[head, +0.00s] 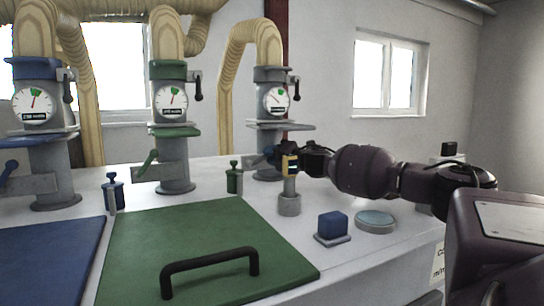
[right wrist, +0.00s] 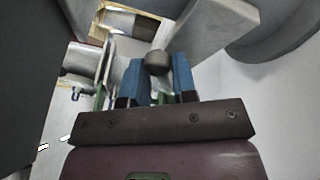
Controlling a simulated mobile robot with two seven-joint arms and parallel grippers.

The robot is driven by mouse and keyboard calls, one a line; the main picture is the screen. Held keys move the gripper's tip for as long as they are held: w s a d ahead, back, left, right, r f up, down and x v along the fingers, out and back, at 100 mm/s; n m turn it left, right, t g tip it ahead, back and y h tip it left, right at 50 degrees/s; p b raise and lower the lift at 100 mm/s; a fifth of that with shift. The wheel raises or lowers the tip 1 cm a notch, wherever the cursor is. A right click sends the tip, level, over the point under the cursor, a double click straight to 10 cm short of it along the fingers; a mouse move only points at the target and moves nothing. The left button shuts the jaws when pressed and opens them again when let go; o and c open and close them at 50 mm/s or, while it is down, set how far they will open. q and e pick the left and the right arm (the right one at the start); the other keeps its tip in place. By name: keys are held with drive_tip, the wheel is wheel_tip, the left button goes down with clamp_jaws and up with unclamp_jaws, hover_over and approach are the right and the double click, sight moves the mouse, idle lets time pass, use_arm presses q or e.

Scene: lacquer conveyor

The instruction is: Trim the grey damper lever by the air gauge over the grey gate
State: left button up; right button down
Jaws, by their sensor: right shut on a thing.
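The air gauge (head: 277,98) on the rightmost pipe has a white dial; its red needle points up and left, apart from a green mark at the upper right. A dark damper lever (head: 296,89) hangs beside this gauge, clear of my gripper. The grey gate (head: 278,126) is on the pipe below. My right gripper (head: 277,157) is at the gate's lower arm. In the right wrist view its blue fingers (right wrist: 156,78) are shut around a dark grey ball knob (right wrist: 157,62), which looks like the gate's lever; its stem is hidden. My left gripper is out of view.
A grey peg (head: 289,206) stands just below my right gripper. A blue block (head: 332,225) and a round pale-blue-topped disc (head: 375,220) are to its right. A green hatch (head: 190,240) with a black handle fills the front; green (head: 234,180) and blue pegs (head: 113,194) stand behind it.

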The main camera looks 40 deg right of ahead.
use_arm(q)
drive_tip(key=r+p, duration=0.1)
drive_tip(key=p, duration=0.1)
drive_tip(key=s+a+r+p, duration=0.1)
drive_tip(key=p, duration=0.1)
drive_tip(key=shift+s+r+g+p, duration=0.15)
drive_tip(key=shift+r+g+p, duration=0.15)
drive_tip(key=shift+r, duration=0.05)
use_arm(e)
drive_tip(key=shift+a+r+n+g, duration=0.3)
drive_tip(key=shift+r+n, duration=0.25)
drive_tip(key=shift+n, duration=0.25)
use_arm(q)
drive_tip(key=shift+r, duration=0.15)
use_arm(e)
drive_tip(key=c, duration=1.1)
unclamp_jaws()
drive_tip(key=shift+d+f, duration=0.1)
